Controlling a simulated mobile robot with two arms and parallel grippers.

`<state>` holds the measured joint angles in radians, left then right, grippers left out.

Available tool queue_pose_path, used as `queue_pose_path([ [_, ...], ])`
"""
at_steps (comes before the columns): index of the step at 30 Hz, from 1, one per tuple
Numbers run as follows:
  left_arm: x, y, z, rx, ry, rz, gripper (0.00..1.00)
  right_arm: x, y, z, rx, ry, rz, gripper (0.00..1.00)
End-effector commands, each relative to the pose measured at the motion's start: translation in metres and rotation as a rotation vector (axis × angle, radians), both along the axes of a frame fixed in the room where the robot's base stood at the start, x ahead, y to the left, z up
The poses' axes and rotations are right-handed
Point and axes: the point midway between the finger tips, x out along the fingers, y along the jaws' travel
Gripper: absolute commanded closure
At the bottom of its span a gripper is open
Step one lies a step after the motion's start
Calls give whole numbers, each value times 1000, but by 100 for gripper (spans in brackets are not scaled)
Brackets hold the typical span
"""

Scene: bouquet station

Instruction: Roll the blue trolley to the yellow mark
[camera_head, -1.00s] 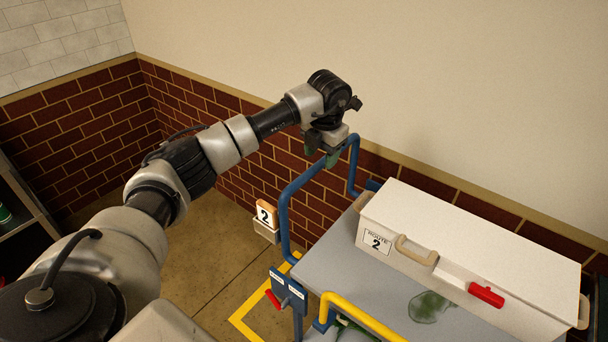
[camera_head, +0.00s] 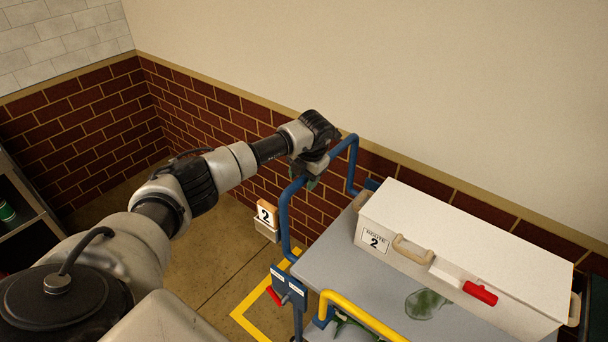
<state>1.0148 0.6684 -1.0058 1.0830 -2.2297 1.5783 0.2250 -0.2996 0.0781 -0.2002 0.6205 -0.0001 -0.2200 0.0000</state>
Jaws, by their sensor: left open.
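The blue trolley has a blue tube handle (camera_head: 284,222) at its far left end and a grey top (camera_head: 340,262). Yellow mark lines (camera_head: 248,325) show on the floor at the trolley's left side. My left gripper (camera_head: 309,184) is open, pointing down at the upper part of the blue handle; its fingers partly cover the tube there. I cannot tell whether they touch it. My right gripper is out of view.
A white box (camera_head: 470,255) labelled Route 2 with a red latch stands on the trolley. A yellow bar (camera_head: 362,315) runs along its near edge. A number 2 sign (camera_head: 266,214) stands by the brick wall. A shelf (camera_head: 28,215) is at far left.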

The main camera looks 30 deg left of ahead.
Motion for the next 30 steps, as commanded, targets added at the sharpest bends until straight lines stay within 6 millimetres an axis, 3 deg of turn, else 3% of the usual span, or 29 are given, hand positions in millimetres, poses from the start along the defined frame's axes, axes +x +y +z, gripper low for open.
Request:
queue_pose_path([
  [6,0,0,0,-1,0,-1,50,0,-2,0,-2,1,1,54],
  [16,0,0,0,-1,0,-1,100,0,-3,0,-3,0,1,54],
  [24,0,1,0,-1,0,0,100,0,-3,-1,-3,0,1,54],
  [30,1,14,-1,1,0,2,100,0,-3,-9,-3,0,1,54],
])
